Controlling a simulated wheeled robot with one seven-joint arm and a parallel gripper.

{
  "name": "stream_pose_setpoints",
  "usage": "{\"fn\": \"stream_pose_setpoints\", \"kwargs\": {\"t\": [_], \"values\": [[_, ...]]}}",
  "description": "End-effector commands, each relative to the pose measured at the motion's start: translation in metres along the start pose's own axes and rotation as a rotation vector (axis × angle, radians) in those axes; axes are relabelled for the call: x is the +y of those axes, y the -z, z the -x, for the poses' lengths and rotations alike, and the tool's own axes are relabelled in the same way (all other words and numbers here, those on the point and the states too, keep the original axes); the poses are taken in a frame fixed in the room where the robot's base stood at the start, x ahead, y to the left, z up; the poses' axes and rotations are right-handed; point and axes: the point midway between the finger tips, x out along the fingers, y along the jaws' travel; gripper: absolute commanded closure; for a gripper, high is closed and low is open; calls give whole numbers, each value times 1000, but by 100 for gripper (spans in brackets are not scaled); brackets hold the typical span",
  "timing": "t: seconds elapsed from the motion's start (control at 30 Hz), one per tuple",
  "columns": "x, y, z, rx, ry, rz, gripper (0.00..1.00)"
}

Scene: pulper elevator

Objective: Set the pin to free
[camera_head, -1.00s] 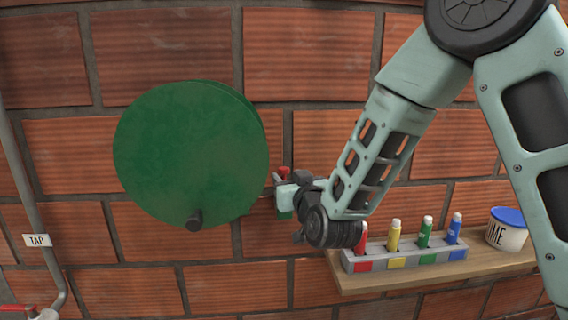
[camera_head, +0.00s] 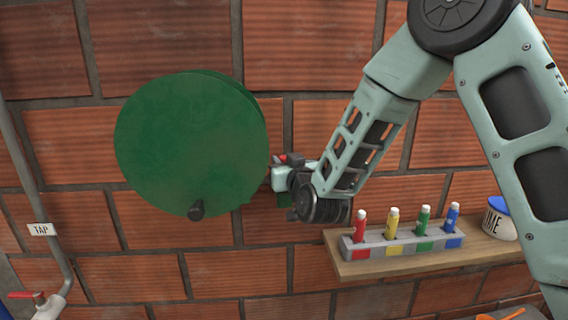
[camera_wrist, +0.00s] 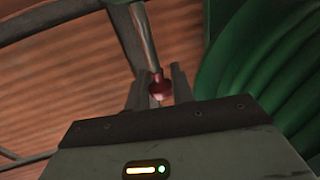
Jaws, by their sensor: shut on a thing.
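The pin shows in the wrist view as a metal rod (camera_wrist: 143,38) ending in a dark red knob (camera_wrist: 158,87). The knob sits between the two fingers of my gripper (camera_wrist: 158,92), which is shut on it. In the head view my gripper (camera_head: 277,175) is at the right edge of the big green wheel (camera_head: 190,145), close to the wall. A small red part (camera_head: 292,159) and a green patch (camera_head: 285,199) show beside it there. My gripper and wrist hide most of the pin in the head view.
The green wheel has a dark handle (camera_head: 196,210) low on its face. Below right, a wooden shelf (camera_head: 350,269) bears a rack (camera_head: 375,250) of coloured tubes and a blue-lidded tub (camera_head: 497,222). A pipe with a TAP label (camera_head: 41,229) runs at left.

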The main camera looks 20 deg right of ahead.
Motion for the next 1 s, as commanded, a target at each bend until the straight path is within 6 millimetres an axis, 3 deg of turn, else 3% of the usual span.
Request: {"fn": "stream_pose_setpoints", "kwargs": {"t": [0.2,0.47,0.5,0.57,0.87,1.0], "values": [[0,25,0,3,-1,0,100],[0,29,0,6,-1,-1,100],[0,29,0,6,-2,-1,73],[0,29,0,6,-1,-1,57],[0,27,1,2,0,-1,56],[0,25,10,2,1,0,56]]}}
